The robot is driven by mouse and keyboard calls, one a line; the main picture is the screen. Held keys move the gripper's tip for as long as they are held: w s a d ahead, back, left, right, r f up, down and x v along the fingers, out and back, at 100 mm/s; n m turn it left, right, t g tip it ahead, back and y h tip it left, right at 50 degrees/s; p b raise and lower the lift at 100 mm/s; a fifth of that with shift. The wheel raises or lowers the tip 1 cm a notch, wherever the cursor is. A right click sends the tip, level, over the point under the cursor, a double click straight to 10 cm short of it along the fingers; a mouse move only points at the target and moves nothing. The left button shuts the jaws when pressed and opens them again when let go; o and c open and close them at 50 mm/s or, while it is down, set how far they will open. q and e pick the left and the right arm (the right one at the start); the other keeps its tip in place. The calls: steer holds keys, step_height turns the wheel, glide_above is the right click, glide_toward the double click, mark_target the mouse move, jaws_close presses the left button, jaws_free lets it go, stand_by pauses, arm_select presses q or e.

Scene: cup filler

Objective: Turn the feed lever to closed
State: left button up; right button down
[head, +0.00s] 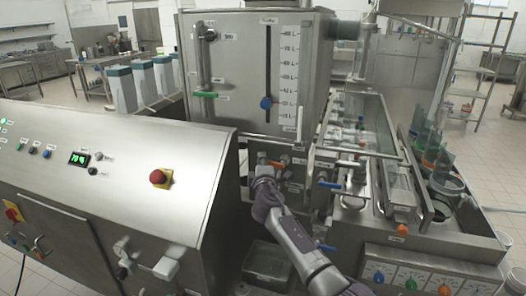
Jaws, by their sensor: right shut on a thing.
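My right arm comes up from the bottom, and its gripper (265,169) is at the front of the steel machine, below the tank. It is shut on an orange-red lever (276,164), whose handle shows just beyond the fingers and is partly hidden by them. The small labels around the lever are too small to read, so I cannot tell its marked position or confirm it as the feed lever. My left gripper is not in view.
A blue-handled lever (328,184) sits close to the right of the gripper. The tank (240,60) with its level scale stands above. A sloped control panel (110,150) with a red emergency button (160,178) is at left. A clear bin (268,260) is below.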

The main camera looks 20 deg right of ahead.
steer(key=shift+f+n+p, duration=0.35)
steer(key=shift+n+p, duration=0.15)
steer(key=shift+n, duration=0.1)
steer(key=c, duration=1.1)
jaws_free()
steer(key=shift+f, duration=0.1)
steer(key=shift+c, duration=0.2)
steer(key=v, duration=1.2)
steer(key=shift+r, duration=0.2)
steer(key=shift+g, duration=0.3)
